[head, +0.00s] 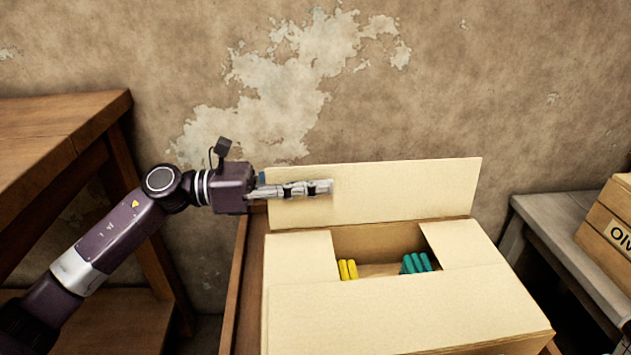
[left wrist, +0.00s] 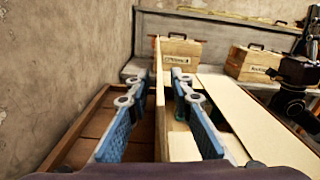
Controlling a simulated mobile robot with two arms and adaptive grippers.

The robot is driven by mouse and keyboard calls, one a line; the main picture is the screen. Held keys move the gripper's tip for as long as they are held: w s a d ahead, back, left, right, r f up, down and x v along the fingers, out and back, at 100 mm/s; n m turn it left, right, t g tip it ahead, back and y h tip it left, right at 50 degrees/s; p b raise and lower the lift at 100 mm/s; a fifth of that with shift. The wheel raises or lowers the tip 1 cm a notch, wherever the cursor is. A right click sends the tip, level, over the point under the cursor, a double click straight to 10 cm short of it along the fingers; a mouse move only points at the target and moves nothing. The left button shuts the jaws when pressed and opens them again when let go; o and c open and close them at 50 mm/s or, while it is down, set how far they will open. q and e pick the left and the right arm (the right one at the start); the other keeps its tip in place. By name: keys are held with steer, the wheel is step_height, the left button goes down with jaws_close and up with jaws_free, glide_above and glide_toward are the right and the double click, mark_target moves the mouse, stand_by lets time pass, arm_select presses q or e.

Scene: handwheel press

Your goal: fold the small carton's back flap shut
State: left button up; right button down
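The small carton (head: 400,315) is cream-coloured. Its front and side flaps lie folded in. Its back flap (head: 400,190) stands upright along the far edge and shows edge-on in the left wrist view (left wrist: 159,100). My left gripper (head: 325,188) reaches in from the left at the flap's left part. In the left wrist view its two blue-padded fingers (left wrist: 160,80) are apart, one on each side of the flap, with gaps. In the head view the flap mostly hides the rear finger. My right gripper is not in view.
Yellow items (head: 347,269) and teal items (head: 416,263) show in the carton's opening. A wooden table (head: 60,120) stands at the left. A grey bench (head: 560,225) with a wooden crate (head: 607,220) is at the right. A stained wall is behind.

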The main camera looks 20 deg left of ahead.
arm_select(q)
steer(key=shift+v, duration=3.8)
steer(key=shift+c, duration=0.2)
